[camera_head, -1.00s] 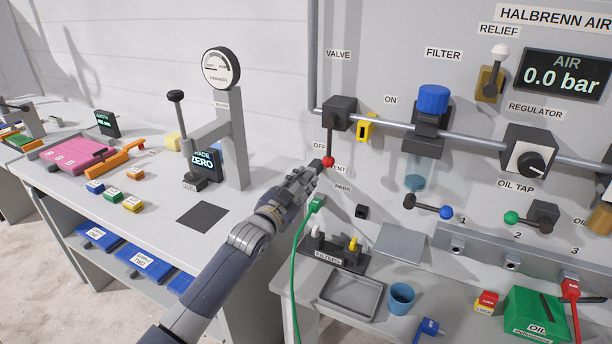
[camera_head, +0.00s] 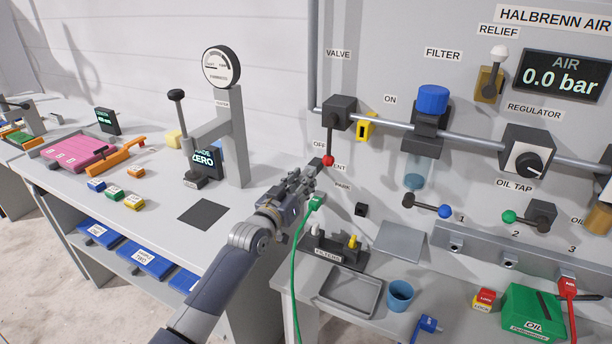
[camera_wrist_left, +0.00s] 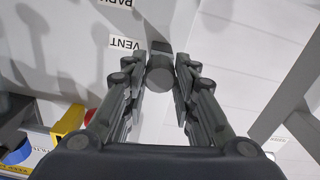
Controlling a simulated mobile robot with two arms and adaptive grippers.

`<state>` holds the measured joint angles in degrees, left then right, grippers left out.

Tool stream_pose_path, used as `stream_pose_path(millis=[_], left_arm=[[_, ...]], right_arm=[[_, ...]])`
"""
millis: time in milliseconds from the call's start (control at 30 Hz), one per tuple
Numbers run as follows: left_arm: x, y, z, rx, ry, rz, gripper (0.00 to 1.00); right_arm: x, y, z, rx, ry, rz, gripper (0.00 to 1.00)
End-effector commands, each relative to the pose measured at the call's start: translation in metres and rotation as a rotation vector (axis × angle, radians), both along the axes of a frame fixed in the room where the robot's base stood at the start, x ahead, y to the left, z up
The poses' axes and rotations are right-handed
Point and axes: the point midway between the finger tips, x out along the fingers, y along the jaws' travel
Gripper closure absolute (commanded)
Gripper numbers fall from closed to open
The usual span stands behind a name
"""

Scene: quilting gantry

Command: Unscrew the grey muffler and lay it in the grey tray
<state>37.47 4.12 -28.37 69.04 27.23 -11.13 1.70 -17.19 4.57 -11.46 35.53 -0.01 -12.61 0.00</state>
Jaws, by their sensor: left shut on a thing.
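My left gripper (camera_head: 303,182) is in front of the panel near the VENT label, and it also shows in the left wrist view (camera_wrist_left: 161,84). It is shut on the grey muffler (camera_wrist_left: 160,75), whose round end shows between the fingers. A dark vent block (camera_head: 316,163) is just beyond the fingertips. In the wrist view it sits behind the muffler, and I cannot tell whether the two still touch. The fingers hide the muffler in the head view. The grey tray (camera_head: 344,309) lies empty on the bench below. My right gripper is not in view.
A green hose (camera_head: 295,250) hangs close below the gripper. The filter rack (camera_head: 338,256) with small fittings stands behind the tray, and a blue cup (camera_head: 400,295) is right of it. The red-tipped valve lever (camera_head: 328,160) hangs beside the vent.

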Motion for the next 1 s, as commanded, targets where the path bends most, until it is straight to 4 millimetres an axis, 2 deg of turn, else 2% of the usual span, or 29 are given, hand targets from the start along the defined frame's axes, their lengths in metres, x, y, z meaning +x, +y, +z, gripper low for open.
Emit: stream_pose_path(millis=[333, 500, 567, 767, 800, 867, 900, 1000], left_arm=[[0.0003, 0.0005, 0.0011, -0.078, 0.037, 0.001, 1.00], [0.0003, 0.0005, 0.0019, -0.302, 0.146, 0.002, 1.00], [0.0002, 0.0005, 0.0016, -0.341, 0.167, 0.001, 1.00], [0.0002, 0.0006, 0.0014, -0.349, 0.170, 0.001, 1.00], [0.0001, 0.0007, 0.0015, -0.349, 0.170, 0.001, 0.67], [0.0001, 0.0007, 0.0014, -0.348, 0.170, 0.001, 0.54], [0.0001, 0.0006, 0.0013, -0.348, 0.170, 0.001, 0.51], [0.0000, 0.0005, 0.0009, -0.346, 0.170, 0.001, 0.51]], right_arm=[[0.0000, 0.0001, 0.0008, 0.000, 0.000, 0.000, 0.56], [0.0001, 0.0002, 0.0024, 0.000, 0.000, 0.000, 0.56], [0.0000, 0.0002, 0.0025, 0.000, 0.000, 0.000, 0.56], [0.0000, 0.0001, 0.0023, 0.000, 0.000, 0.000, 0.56], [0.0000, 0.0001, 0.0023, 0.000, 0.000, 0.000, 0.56], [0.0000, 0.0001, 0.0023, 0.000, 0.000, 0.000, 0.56], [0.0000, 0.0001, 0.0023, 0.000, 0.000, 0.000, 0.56], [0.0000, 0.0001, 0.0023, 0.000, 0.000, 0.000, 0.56]])
